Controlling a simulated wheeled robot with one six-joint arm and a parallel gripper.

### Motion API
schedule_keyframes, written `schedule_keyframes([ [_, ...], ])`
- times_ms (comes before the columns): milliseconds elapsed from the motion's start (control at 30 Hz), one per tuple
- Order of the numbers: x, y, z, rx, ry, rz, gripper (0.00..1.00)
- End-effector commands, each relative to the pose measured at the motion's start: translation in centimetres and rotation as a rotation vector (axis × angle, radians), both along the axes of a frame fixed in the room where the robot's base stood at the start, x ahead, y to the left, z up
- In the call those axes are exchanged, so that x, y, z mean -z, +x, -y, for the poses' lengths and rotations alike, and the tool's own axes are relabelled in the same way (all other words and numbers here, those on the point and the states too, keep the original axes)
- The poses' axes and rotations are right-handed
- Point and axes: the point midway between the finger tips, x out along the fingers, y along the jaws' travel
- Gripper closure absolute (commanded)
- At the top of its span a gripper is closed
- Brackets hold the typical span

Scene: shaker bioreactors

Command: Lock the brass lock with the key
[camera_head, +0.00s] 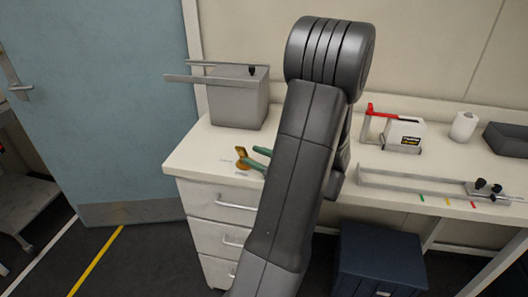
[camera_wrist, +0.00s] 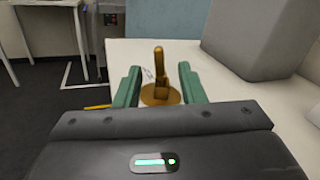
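A brass-coloured object (camera_wrist: 162,95), which looks like the brass lock, has a round flat base and a narrow upright part on the white worktop. It also shows near the worktop's front left corner in the head view (camera_head: 241,153). Whether the upright part is the key or belongs to the lock, I cannot tell. My gripper (camera_wrist: 158,75) has green fingers spread wide apart, one on each side of the upright part, with gaps visible. The fingers also show beside the brass object in the head view (camera_head: 251,157). No separate key is clearly visible.
A grey box (camera_head: 240,100) stands behind on the worktop (camera_head: 200,150), close to the brass object. A white device with a red lever (camera_head: 403,133), a white roll (camera_head: 464,125), a dark tray (camera_head: 508,138) and a metal rail (camera_head: 415,183) lie to the right.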

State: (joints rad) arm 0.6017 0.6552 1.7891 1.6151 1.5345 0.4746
Motion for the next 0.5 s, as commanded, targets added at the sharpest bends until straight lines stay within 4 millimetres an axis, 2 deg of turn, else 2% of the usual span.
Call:
schedule_keyframes([
  [33,-0.1,0.6,-0.9,-0.005,0.001,-0.001,0.64],
  [200,-0.1,2.1,-2.9,-0.004,0.0,0.0,0.64],
  [500,-0.1,3.2,-4.2,0.0,-0.001,0.001,0.64],
])
